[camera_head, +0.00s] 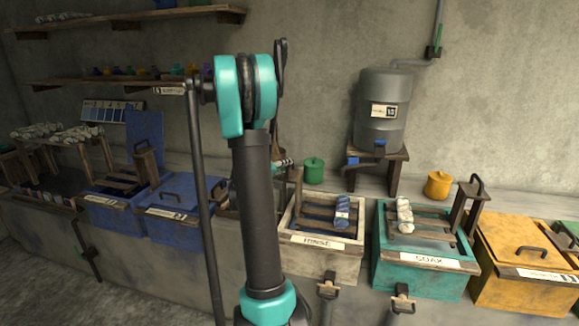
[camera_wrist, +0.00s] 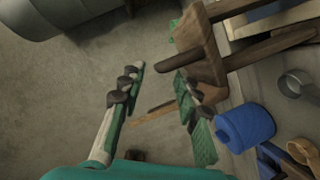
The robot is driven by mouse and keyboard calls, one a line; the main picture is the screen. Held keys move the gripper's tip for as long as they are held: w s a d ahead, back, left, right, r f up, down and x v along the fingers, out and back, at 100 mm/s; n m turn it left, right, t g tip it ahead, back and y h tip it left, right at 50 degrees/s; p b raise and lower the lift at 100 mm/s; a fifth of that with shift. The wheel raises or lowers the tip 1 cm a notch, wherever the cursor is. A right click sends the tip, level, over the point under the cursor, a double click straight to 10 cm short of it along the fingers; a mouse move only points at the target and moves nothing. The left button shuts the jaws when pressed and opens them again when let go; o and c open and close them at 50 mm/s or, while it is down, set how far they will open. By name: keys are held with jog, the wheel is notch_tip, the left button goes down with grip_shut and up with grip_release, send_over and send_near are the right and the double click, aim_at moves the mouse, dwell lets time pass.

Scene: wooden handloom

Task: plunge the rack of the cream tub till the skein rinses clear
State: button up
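The cream tub (camera_head: 351,262), labelled RINSE, stands right of my arm in the head view. Its wooden rack (camera_head: 318,211) shows inside, with a blue and white skein (camera_head: 342,212) lying on it. A wooden post (camera_head: 296,188) rises at the tub's left side. My gripper (camera_head: 283,165) is partly hidden behind my arm, near that post's top. In the wrist view my gripper (camera_wrist: 160,72) has its fingers apart. A brown wooden piece (camera_wrist: 205,55) is close to the right finger; I cannot tell whether they touch. A thin wooden strip (camera_wrist: 153,113) shows between the fingers.
The teal SOAK tub (camera_head: 418,279) with a pale skein (camera_head: 404,215) stands to the right, then a yellow lidded tub (camera_head: 530,260). Blue tubs (camera_head: 180,205) stand left. A grey tank (camera_head: 385,110) and a green jar (camera_head: 314,171) are behind. A blue cylinder (camera_wrist: 245,127) is right of my fingers.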

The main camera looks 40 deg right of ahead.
jog(key=shift+x, duration=2.2)
grip_shut()
